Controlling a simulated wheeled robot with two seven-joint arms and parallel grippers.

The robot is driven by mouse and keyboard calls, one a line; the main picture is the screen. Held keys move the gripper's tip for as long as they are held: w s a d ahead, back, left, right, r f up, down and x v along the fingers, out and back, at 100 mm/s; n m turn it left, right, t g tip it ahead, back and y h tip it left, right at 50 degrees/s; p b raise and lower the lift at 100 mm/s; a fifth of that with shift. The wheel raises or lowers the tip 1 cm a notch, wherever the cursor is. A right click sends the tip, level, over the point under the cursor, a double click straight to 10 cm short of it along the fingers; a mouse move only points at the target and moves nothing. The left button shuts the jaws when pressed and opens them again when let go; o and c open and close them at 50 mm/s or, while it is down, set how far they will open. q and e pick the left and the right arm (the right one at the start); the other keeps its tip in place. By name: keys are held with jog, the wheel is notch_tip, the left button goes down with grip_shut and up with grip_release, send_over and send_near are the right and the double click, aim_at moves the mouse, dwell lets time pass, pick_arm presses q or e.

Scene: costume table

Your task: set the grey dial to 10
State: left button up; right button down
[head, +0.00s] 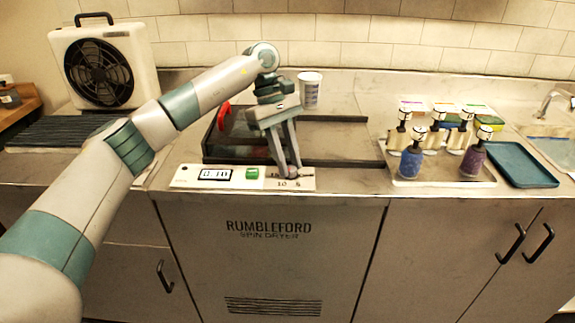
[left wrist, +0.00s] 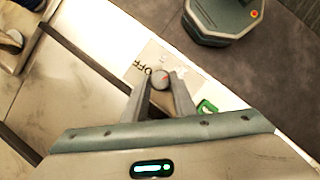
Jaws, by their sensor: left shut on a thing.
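The grey dial (left wrist: 160,78) sits on the white control panel of the spin dryer, with a small red mark on its face. In the left wrist view the word OFF is printed beside it. In the head view the dial (head: 292,171) is mostly hidden by my left gripper (head: 287,169), which points down at the panel's right part. My left gripper (left wrist: 163,78) is shut on the dial, one finger on each side. Which label the mark points to cannot be told. My right gripper is not in view.
The panel (head: 182,178) also holds a small display (head: 215,175), not clearly legible, and a green button (head: 252,174). Behind are a dark lid with a red handle (head: 222,115) and a white cup (head: 310,88). A bottle tray (head: 405,182) and blue tray (head: 520,165) stand right.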

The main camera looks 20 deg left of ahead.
pick_arm(q)
jog(key=shift+w+m+g, duration=0.1)
jog(key=shift+m+g, duration=0.2)
jog(key=shift+m, duration=0.4)
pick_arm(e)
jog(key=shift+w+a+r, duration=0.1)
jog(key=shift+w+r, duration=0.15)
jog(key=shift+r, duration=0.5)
pick_arm(q)
jog(key=o, duration=1)
